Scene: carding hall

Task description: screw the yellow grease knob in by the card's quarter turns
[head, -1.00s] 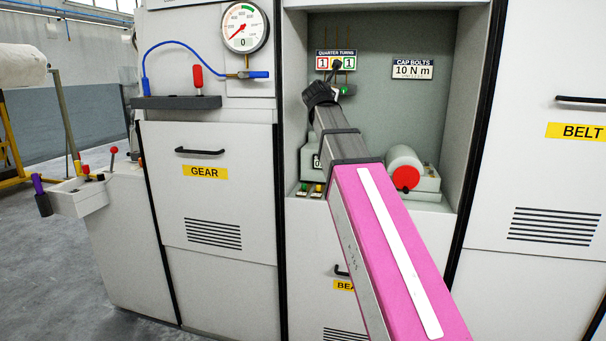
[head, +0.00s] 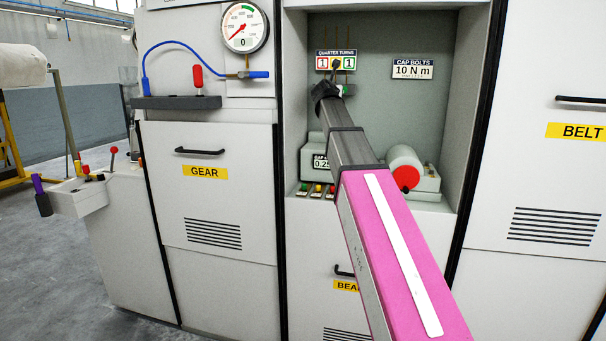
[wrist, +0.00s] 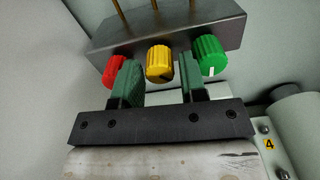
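The yellow grease knob (wrist: 160,62) sits on the underside of a dark grey block (wrist: 185,28) in the wrist view, between a red knob (wrist: 114,70) and a green knob (wrist: 209,55). My gripper (wrist: 158,80) is open, with one green-padded finger on each side of the yellow knob. Gaps show between both fingers and the knob. The card reading QUARTER TURNS (head: 335,53) is on the recess's back wall in the head view. Its red and green fields each show 1. Its middle field is covered by the dark end of my arm.
A CAP BOLTS 10 N m plate (head: 412,69) is right of the card. Below are a grey box with a display (head: 314,149), small coloured switches and a red-ended cylinder (head: 405,177). The recess side walls flank my arm; its right half is freer.

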